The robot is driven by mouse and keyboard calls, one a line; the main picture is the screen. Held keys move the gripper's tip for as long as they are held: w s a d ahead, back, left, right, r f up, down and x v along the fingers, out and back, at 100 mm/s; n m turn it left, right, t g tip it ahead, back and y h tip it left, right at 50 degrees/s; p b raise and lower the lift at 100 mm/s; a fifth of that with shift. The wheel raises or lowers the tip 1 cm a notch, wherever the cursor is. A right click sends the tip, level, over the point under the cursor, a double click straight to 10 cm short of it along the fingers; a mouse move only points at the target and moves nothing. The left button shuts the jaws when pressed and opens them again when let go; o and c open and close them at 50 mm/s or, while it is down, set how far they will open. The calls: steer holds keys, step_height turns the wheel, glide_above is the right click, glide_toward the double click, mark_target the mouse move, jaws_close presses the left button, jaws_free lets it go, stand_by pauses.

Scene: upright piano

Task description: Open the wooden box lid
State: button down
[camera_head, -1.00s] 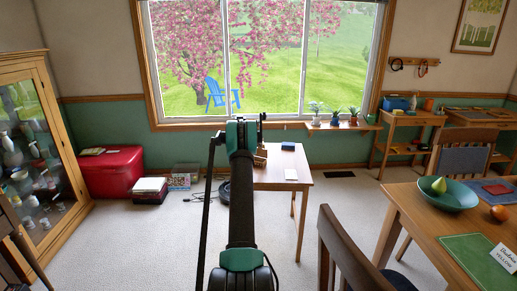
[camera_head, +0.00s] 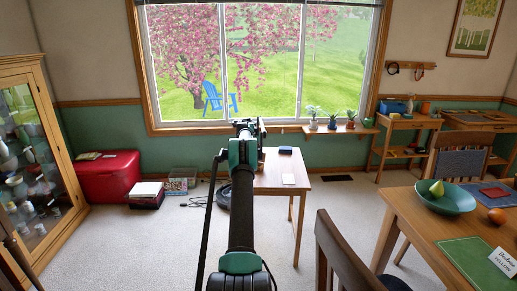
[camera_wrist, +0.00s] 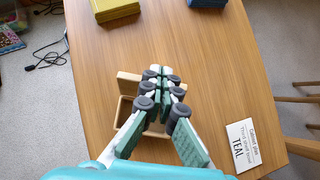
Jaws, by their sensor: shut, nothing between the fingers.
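The small light-wood box (camera_wrist: 124,108) is on the table below my gripper in the wrist view. My fingers cover much of it; its left edge and a light wooden piece at its upper left show. I cannot tell how the lid sits. My gripper (camera_wrist: 160,74) is shut and empty, its fingertips over the box; I cannot tell whether they touch it. In the head view my arm hides most of the box, and the gripper end (camera_head: 247,127) shows only from behind.
The small table (camera_head: 268,185) also holds a white card (camera_wrist: 244,145) reading TEAL, a yellow block (camera_wrist: 115,8) and a dark blue block (camera_wrist: 207,2). A wooden chair (camera_head: 345,255) stands at the right. Cables (camera_wrist: 45,55) lie on the floor at the left.

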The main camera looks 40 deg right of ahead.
steer(key=shift+r, duration=0.15)
stand_by(0.3)
steer(key=shift+r, duration=0.6)
steer(key=v, duration=1.2)
